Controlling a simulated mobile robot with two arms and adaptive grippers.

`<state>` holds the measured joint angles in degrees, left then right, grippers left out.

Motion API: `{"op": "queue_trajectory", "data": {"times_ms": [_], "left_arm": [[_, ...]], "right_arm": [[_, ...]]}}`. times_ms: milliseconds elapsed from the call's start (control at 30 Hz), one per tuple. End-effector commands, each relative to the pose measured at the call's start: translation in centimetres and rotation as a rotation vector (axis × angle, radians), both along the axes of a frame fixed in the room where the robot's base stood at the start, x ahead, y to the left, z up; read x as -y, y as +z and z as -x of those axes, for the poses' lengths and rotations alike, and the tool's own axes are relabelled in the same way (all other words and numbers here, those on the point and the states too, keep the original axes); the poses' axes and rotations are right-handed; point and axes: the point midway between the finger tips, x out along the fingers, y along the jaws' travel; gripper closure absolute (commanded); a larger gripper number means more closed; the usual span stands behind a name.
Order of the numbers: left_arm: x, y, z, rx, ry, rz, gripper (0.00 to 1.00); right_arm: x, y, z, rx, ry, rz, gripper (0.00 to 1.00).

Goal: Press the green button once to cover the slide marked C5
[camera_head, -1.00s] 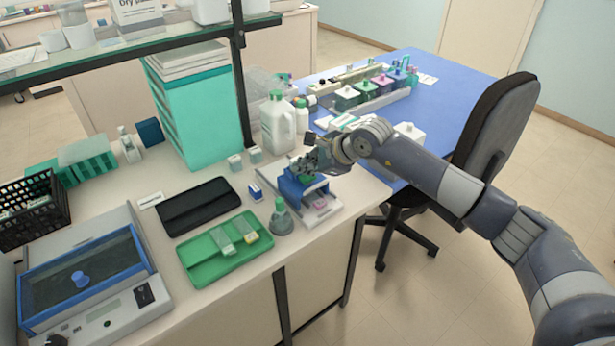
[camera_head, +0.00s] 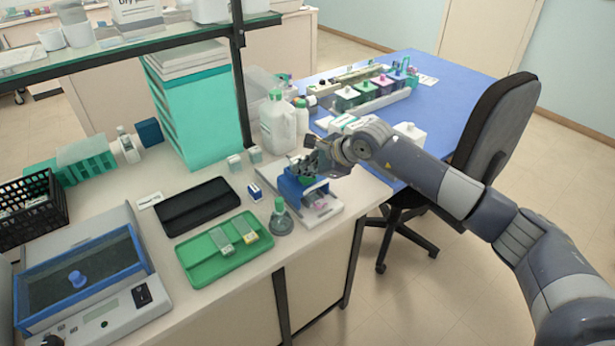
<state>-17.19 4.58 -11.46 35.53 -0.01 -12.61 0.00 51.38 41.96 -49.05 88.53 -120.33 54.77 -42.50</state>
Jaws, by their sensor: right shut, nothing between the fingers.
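My right gripper (camera_head: 306,168) is shut and empty, directly over the top of a small blue device (camera_head: 291,188) on the bench. It covers much of the device's top; I cannot tell whether it touches it. No green button is clear on the blue device. A slide with a pink patch (camera_head: 321,206) lies on the device's pale base at the front. Its marking is too small to read, so I cannot confirm C5. My left gripper is not in view.
A grey bottle with a green cap (camera_head: 280,217) stands close beside the device. A green tray (camera_head: 205,270) with slides and a black case (camera_head: 197,206) lie left. A white jug (camera_head: 277,128) stands behind. A dark chair (camera_head: 497,125) stands right.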

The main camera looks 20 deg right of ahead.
Motion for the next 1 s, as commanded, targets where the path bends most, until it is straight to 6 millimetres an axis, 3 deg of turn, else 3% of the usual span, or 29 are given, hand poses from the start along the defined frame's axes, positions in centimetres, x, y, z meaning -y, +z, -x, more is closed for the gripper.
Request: {"op": "queue_trajectory", "data": {"times_ms": [633, 1000], "left_arm": [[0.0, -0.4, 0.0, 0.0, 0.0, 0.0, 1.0], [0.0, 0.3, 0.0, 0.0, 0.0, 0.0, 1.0]], "right_arm": [[0.1, -0.6, 0.1, -0.006, -0.001, 0.003, 1.0], [0.1, 1.3, 0.0, -0.003, -0.001, 0.002, 1.0]]}}
